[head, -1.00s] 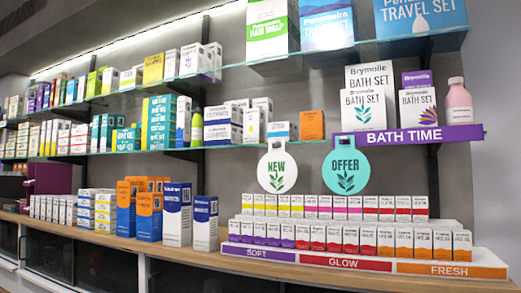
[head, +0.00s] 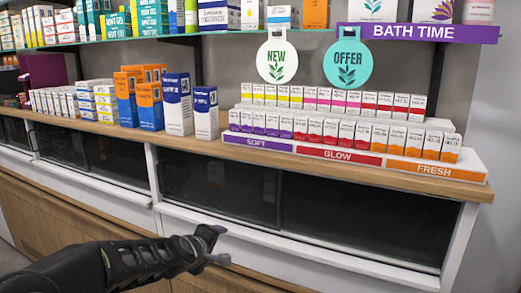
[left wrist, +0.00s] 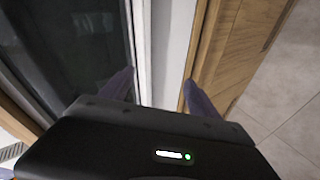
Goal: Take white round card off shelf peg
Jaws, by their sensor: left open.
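The white round card (head: 276,62), marked NEW with a green leaf, hangs at the front edge of the glass shelf in the head view. A teal round card (head: 348,64) marked OFFER hangs to its right. Their pegs are too small to make out. My left gripper (head: 217,245) is low in front of the counter, well below and left of the white card, and holds nothing. In the left wrist view its two fingers (left wrist: 155,92) are apart, with cabinet front and floor beyond. My right gripper is not in view.
A tiered stand (head: 350,153) of small boxes sits on the wooden counter (head: 205,146) below the cards. Tall blue-and-white boxes (head: 178,104) stand left of it. The glass shelf (head: 215,33) carries more boxes. The space directly before the cards is clear.

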